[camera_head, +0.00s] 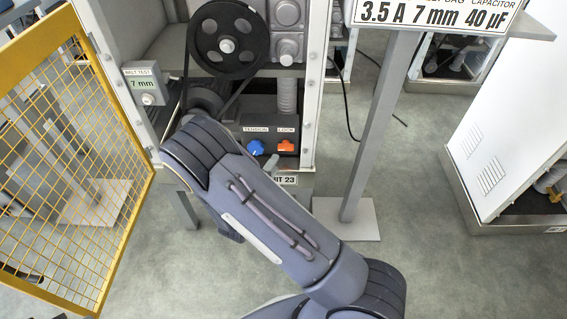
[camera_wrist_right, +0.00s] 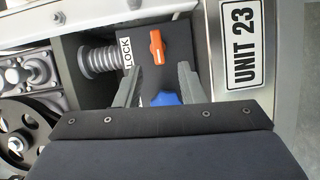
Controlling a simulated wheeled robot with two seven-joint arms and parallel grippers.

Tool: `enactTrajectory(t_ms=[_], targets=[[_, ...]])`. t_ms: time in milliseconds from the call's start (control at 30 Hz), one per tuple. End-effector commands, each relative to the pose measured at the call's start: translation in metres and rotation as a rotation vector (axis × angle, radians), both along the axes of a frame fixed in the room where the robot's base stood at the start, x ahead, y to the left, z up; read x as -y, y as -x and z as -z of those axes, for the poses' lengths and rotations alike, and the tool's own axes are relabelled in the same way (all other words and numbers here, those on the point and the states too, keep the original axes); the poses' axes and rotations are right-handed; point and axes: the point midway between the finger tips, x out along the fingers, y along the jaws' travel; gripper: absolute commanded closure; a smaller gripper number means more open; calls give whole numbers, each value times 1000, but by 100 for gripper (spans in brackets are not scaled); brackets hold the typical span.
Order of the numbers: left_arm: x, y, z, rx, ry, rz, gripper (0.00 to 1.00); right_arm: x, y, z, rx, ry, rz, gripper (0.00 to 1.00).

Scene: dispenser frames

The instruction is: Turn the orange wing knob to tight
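The orange wing knob (camera_head: 286,146) sits under the LOCK label on a dark panel low in the machine frame. In the right wrist view the orange knob (camera_wrist_right: 157,47) shows beyond my fingertips, its wing along the picture's height. The blue knob (camera_head: 256,147) is beside it under the TENSION label. The blue knob (camera_wrist_right: 166,98) shows between the bases of my fingers, partly hidden by my wrist. My right gripper (camera_wrist_right: 160,67) is open, its fingers apart and empty, short of the orange knob. My right forearm hides most of that gripper in the head view. My left gripper is out of view.
A black pulley (camera_head: 229,39) with a belt is above the knobs. The belt test display (camera_head: 145,84) reads 7 mm. A yellow mesh door (camera_head: 75,150) stands open at left. A sign post (camera_head: 375,130) stands right of the frame. A UNIT 23 plate (camera_wrist_right: 244,45) is beside the panel.

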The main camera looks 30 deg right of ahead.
Motion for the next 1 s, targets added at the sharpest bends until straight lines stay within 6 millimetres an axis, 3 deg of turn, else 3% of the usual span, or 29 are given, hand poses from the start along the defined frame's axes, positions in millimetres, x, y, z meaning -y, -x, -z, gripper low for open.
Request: enactTrajectory(t_ms=[167, 600, 1000], targets=[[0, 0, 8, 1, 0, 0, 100, 5, 0, 4, -9, 88, 10, 65], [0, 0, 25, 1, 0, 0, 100, 56, -37, 4, -7, 83, 10, 65], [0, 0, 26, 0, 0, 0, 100, 62, -42, 2, -9, 82, 7, 66]])
